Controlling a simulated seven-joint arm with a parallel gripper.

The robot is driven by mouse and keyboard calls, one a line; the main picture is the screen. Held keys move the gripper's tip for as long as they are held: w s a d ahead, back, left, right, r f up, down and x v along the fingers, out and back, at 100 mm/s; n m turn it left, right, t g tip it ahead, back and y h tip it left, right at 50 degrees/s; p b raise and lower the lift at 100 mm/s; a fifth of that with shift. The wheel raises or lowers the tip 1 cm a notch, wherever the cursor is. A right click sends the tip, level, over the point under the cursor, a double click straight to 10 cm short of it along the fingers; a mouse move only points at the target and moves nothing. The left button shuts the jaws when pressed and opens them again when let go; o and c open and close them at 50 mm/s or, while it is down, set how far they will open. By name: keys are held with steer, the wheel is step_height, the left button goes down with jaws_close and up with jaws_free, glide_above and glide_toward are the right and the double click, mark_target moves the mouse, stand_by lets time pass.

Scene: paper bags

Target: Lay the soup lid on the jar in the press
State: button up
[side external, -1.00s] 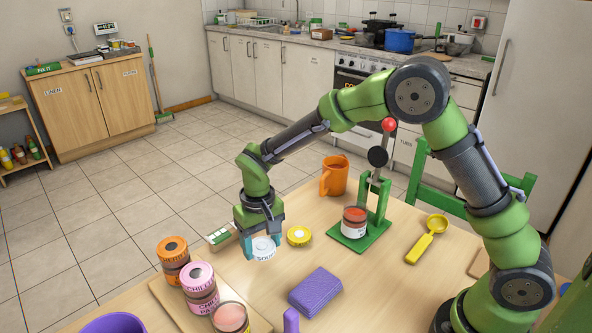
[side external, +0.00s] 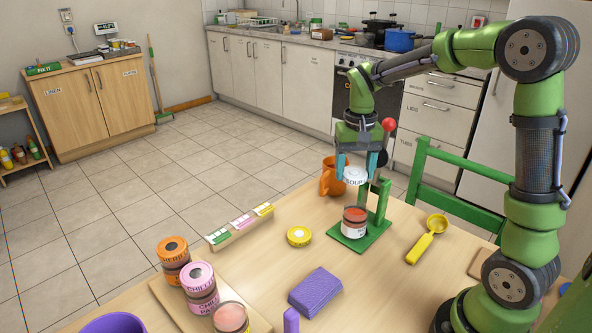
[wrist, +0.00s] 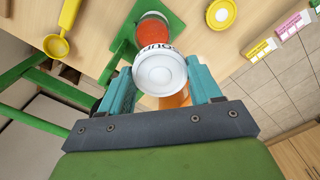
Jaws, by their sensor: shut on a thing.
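My gripper (side external: 360,172) is shut on the white soup lid (side external: 355,176) and holds it in the air above the jar. In the wrist view the lid (wrist: 160,74) sits between the teal fingers (wrist: 163,88), with part of its lettering showing. The open jar (side external: 354,222) with red contents stands upright on the base of the green press (side external: 372,236). The jar's red top (wrist: 153,28) shows just beyond the lid in the wrist view. The lid is apart from the jar. The press's upper part is partly hidden behind my gripper.
An orange mug (side external: 329,180) stands behind the press. A yellow lid (side external: 299,236) lies to its left, and a yellow scoop (side external: 428,238) to its right. A rack with labelled cards (side external: 238,226), a purple cloth (side external: 315,292) and lidded jars (side external: 201,288) are further left and in front.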

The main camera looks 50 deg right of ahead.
steer(key=shift+s+d+f, duration=0.1)
steer(key=shift+s+d, duration=0.1)
steer(key=shift+s, duration=0.45)
steer(key=shift+s+a+f, duration=0.15)
steer(key=shift+f, duration=0.05)
steer(key=shift+f, duration=2.8)
steer(key=shift+f, duration=0.85)
steer(key=o, duration=1.1)
